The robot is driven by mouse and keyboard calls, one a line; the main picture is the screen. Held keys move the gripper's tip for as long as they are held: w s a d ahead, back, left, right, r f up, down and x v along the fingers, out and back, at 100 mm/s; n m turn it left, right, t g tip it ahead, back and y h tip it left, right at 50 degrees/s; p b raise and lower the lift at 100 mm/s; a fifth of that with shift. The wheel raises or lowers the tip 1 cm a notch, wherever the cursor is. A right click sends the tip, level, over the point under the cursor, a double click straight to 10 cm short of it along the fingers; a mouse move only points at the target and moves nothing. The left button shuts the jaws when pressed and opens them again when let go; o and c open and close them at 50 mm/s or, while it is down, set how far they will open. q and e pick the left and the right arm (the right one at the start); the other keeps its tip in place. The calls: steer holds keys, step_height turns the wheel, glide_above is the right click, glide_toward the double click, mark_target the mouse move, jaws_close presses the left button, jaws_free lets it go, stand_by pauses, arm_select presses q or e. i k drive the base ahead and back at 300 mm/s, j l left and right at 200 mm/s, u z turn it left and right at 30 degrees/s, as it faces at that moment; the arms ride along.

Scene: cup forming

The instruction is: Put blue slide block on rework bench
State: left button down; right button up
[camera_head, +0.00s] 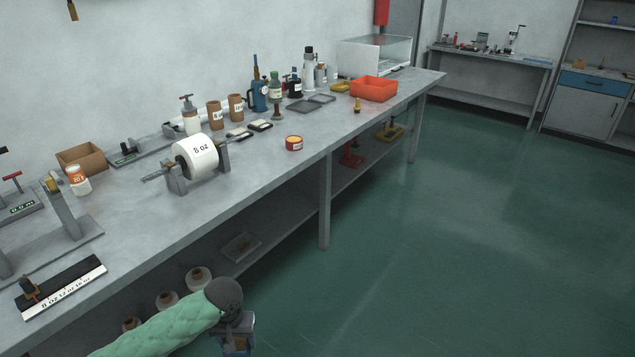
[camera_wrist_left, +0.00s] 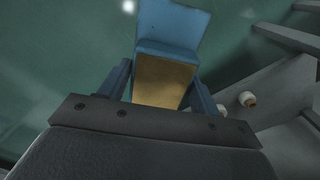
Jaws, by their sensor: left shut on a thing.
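My left gripper (camera_head: 237,340) is at the bottom of the head view, in front of the long bench and over the green floor. It is shut on the blue slide block, which shows clearly in the left wrist view (camera_wrist_left: 172,25). The block has an upright blue plate and a tan face between the two fingers (camera_wrist_left: 163,78). In the head view the block is small and partly cut off by the bottom edge. A separate grey bench (camera_head: 490,90) stands at the far back right; no label shows whether it is the rework bench. My right gripper is out of view.
The long grey bench (camera_head: 250,195) carries a label roll (camera_head: 196,155), a red-orange bin (camera_head: 373,89), bottles and a clear case (camera_head: 375,52). A cabinet with a blue drawer (camera_head: 595,85) stands at the right. The green floor (camera_head: 480,220) between is open.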

mark_target(323, 126)
steer(key=i+l, duration=0.85)
steer(key=l, duration=0.1)
